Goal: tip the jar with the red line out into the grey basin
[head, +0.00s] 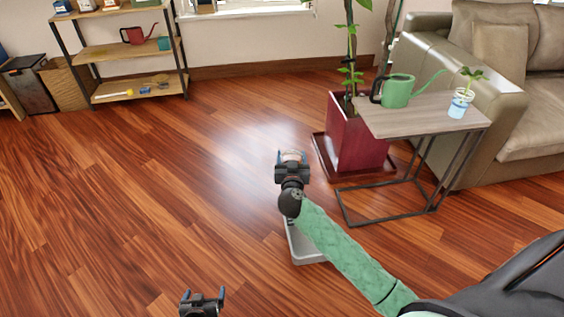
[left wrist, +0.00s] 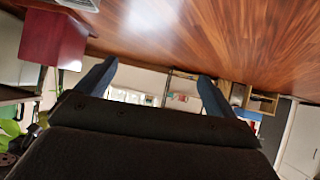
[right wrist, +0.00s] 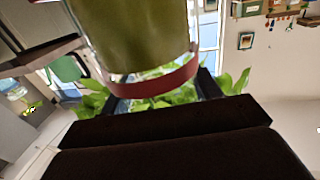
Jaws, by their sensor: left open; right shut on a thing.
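My right gripper (head: 291,168) is shut on a jar (head: 292,156), out over the floor left of the red planter. In the right wrist view the jar (right wrist: 140,35) is see-through with olive-green contents, and a red line (right wrist: 152,82) runs around it near the fingers. I cannot tell its exact tilt. The grey basin (head: 302,252) is on the floor, partly hidden under my right arm, nearer to me than the jar. My left gripper (head: 203,299) is open and empty at the bottom of the head view; its fingers (left wrist: 155,85) show apart in the left wrist view.
A sofa (head: 470,80) is at right, a shelf (head: 125,50) at back left. The floor at left is clear.

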